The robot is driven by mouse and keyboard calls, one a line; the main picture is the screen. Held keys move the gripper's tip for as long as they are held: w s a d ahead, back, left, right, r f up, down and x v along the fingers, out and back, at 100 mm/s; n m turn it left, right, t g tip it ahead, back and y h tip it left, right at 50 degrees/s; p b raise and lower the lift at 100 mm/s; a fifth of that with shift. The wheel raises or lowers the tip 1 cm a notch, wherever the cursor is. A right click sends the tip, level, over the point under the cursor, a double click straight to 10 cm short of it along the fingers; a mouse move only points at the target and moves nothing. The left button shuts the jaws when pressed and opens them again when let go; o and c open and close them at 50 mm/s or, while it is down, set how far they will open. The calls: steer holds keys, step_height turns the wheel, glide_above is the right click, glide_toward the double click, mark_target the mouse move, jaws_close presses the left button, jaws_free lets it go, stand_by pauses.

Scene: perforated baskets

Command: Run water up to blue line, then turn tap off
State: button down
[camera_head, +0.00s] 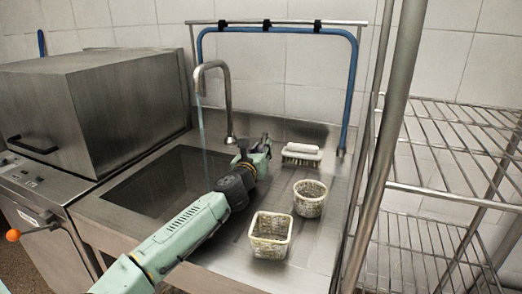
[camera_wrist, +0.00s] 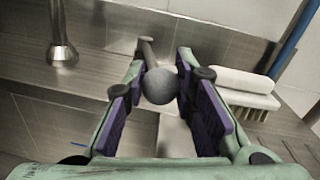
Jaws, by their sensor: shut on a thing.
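The curved metal tap (camera_head: 227,85) stands at the back of the steel sink (camera_head: 122,187). A thin bluish water stream (camera_head: 202,130) falls from its spout into the basin. The tap's base also shows in the wrist view (camera_wrist: 63,40). My gripper (camera_head: 262,155) is at the counter right of the tap. In the wrist view, my gripper (camera_wrist: 160,92) is shut on a grey ball knob (camera_wrist: 160,86) at the end of a short metal lever. A small blue mark (camera_wrist: 57,143) shows at lower left; I cannot tell whether it is the blue line. The water level is unclear, partly hidden by my arm.
A square perforated basket (camera_head: 270,240) and a round one (camera_head: 309,202) stand on the drainboard. A white brush (camera_head: 301,153) lies behind them. A blue hose (camera_head: 354,95) hangs over a rail. A steel machine (camera_head: 95,95) is left, a wire rack (camera_head: 450,190) right.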

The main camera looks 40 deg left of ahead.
steer(key=c, duration=1.3)
jaws_free()
steer(key=shift+s, duration=0.15)
steer(key=v, duration=1.1)
steer(key=shift+s, duration=0.35)
steer(key=shift+d, duration=0.15)
steer(key=shift+c, duration=0.2)
